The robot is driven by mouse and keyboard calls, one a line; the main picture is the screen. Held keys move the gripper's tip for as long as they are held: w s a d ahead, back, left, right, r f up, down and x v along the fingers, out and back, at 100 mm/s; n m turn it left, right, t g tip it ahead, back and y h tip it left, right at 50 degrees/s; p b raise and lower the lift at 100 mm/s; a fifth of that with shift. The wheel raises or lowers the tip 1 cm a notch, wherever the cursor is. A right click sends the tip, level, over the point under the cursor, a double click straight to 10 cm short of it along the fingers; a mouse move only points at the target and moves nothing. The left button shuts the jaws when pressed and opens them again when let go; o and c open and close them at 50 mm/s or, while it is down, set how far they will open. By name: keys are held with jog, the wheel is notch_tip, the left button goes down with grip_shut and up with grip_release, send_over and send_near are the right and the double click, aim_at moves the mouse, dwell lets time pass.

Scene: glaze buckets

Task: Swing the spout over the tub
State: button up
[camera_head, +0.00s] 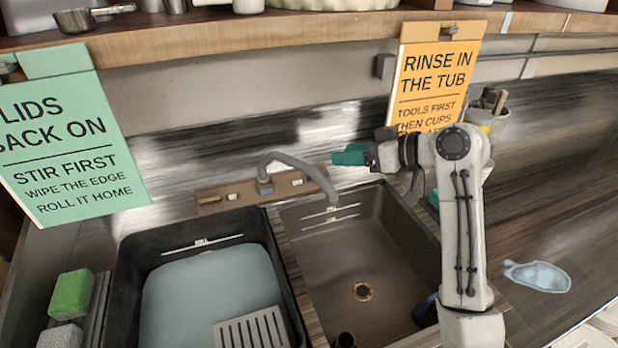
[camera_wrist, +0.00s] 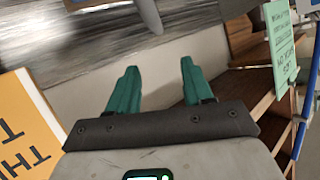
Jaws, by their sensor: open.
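The grey spout (camera_head: 300,165) rises from its base on a wooden ledge behind the sink. It arcs to the right, and its tip hangs over the back of the empty right basin (camera_head: 325,265). A black-rimmed tub (camera_head: 128,285) stands to the left, holding a pale blue-grey surface. My gripper (camera_head: 338,157) is just right of the spout's arc, with green fingers pointing left. In the wrist view my gripper (camera_wrist: 158,66) is open with nothing between its fingers. A grey piece of the spout (camera_wrist: 149,14) shows beyond the fingertips, apart from them.
A shelf (camera_head: 250,35) runs above, with a green sign (camera_head: 65,140) and an orange sign (camera_head: 435,75) hanging from it. The orange sign is close behind my gripper. A green sponge (camera_head: 71,294) lies far left. A cup of tools (camera_head: 490,115) stands behind my arm.

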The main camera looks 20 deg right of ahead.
aim_at(309, 165)
jog(key=x, duration=0.4)
jog(key=f+x, duration=0.1)
jog(key=x, duration=0.3)
jog(key=f+x, duration=0.1)
jog(key=x, duration=0.2)
jog(key=shift+d+f, duration=0.1)
jog(key=shift+f, duration=0.2)
jog(key=shift+c, duration=0.3)
grip_shut()
